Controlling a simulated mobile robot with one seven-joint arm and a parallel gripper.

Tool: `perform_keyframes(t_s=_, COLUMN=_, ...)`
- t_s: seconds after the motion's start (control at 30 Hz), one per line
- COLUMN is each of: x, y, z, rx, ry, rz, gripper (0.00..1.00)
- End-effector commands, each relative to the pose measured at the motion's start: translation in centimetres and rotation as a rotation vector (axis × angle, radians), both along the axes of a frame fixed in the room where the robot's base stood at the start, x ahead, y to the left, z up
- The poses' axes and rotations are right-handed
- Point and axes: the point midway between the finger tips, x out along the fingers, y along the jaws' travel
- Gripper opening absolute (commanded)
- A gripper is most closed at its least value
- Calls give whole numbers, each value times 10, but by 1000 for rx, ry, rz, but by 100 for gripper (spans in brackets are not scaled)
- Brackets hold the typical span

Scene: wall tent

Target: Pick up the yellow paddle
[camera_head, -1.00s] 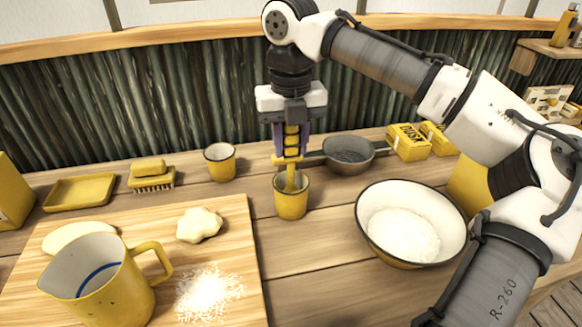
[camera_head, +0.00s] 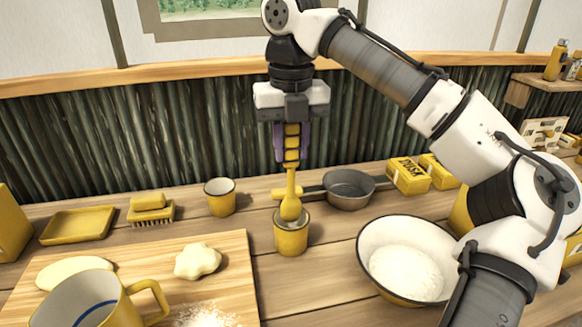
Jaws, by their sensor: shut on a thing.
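My gripper (camera_head: 291,158) points straight down above the middle of the counter. It is shut on the handle of the yellow paddle (camera_head: 291,205), which hangs upright below the fingers. The paddle's rounded end is at the mouth of a yellow cup (camera_head: 291,239) with a pale rim. The end looks at or just above the rim; I cannot tell whether it touches the cup.
A grey pan (camera_head: 350,190) stands just behind right, its yellow handle passing behind the paddle. A white bowl of flour (camera_head: 385,238) is at right. A second cup (camera_head: 220,202) stands at left. A cutting board (camera_head: 228,283) holds dough and a yellow jug (camera_head: 95,303).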

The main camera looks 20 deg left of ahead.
Motion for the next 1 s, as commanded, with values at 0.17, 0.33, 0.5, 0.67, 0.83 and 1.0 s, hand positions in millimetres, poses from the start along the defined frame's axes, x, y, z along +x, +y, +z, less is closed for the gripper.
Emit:
perform_keyframes(t_s=0.17, x=0, y=0, z=51, rx=-3, ry=-7, rz=-3, gripper=0)
perform_keyframes(t_s=0.33, x=0, y=0, z=101, rx=-3, ry=-6, rz=-3, gripper=0)
perform_keyframes(t_s=0.5, x=0, y=0, z=124, rx=-1, ry=-1, rz=1, gripper=0)
perform_keyframes(t_s=0.67, x=0, y=0, z=131, rx=-1, ry=-1, rz=1, gripper=0)
perform_keyframes(t_s=0.83, x=0, y=0, z=133, rx=-1, ry=-1, rz=1, gripper=0)
perform_keyframes(t_s=1.0, x=0, y=0, z=132, rx=-1, ry=-1, rz=1, gripper=0)
